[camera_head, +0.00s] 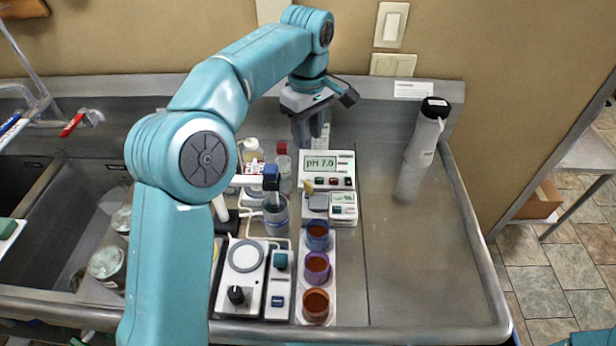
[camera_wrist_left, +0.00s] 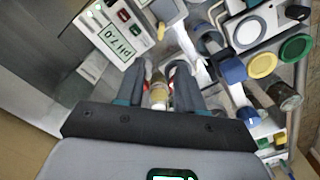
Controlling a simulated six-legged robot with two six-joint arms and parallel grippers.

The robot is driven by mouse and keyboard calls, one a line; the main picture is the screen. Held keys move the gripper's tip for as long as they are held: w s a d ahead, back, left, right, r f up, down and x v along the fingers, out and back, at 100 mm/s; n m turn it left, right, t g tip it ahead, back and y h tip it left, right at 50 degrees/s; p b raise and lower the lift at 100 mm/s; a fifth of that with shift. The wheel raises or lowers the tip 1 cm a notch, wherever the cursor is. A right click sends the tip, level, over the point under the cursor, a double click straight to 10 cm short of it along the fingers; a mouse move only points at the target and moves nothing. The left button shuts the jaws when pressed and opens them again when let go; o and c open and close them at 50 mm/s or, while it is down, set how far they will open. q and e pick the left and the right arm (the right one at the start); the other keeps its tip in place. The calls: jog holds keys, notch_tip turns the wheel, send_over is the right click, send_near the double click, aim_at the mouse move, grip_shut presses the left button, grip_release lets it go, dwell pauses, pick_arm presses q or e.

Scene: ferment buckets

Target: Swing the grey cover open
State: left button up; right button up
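A small grey square piece (camera_head: 318,202), which I take to be the grey cover, lies flat beside the white device with the small display (camera_head: 343,208), in front of the pH meter (camera_head: 327,168). It seems closed, though it is too small to be sure. My left gripper (camera_head: 308,135) points down behind the pH meter, near the back wall, apart from the grey piece. In the left wrist view its two fingers (camera_wrist_left: 157,85) are spread. My right gripper is out of view.
Three cups of dark liquid (camera_head: 317,267) stand in a row at the front. A stirrer plate (camera_head: 243,270) and a beaker with a probe (camera_head: 275,212) are to their left. A white bottle with a black cap (camera_head: 425,135) stands at right.

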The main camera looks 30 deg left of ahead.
aim_at(308, 183)
pick_arm(q)
jog(key=f, duration=1.5)
jog(key=shift+s+d+f, duration=0.1)
jog(key=shift+d+f, duration=0.05)
jog(key=shift+d, duration=0.05)
jog(key=shift+s+f, duration=0.15)
jog(key=shift+f, duration=0.15)
grip_shut()
